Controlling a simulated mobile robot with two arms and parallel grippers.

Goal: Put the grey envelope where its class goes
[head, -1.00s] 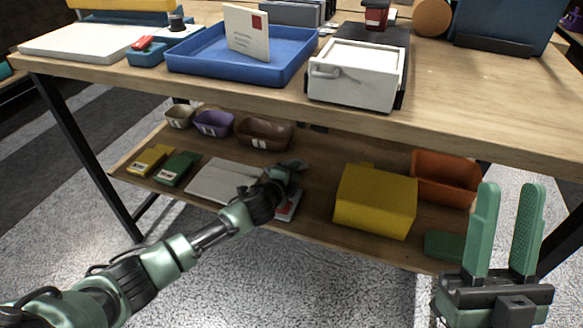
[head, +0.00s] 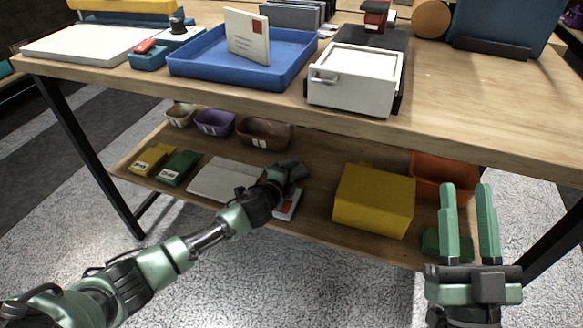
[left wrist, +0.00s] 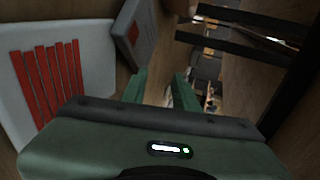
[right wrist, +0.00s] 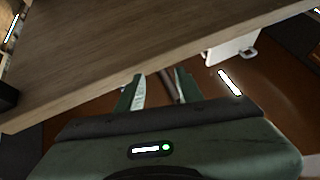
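A pale envelope with a red stamp (head: 247,36) stands upright, leaning slightly, in the blue tray (head: 190,68) on the tabletop; its colour looks closer to cream than grey. A grey flat piece with a red patch (left wrist: 138,32) shows in the left wrist view; I cannot tell whether it is the grey envelope. My left gripper (head: 298,170) is over the lower shelf; the left wrist view shows its fingers (left wrist: 160,88) apart with nothing between them. My right gripper (head: 470,188) is open and empty in front of the shelf's right end; its fingers (right wrist: 158,88) are apart.
The lower shelf holds a light grey flat slab (head: 222,180), a yellow box (head: 374,202), an orange bin (head: 440,170) and small bins, including a purple one (head: 215,122). A white drawer box (head: 352,82) stands on the tabletop. The tabletop's right part is mostly clear.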

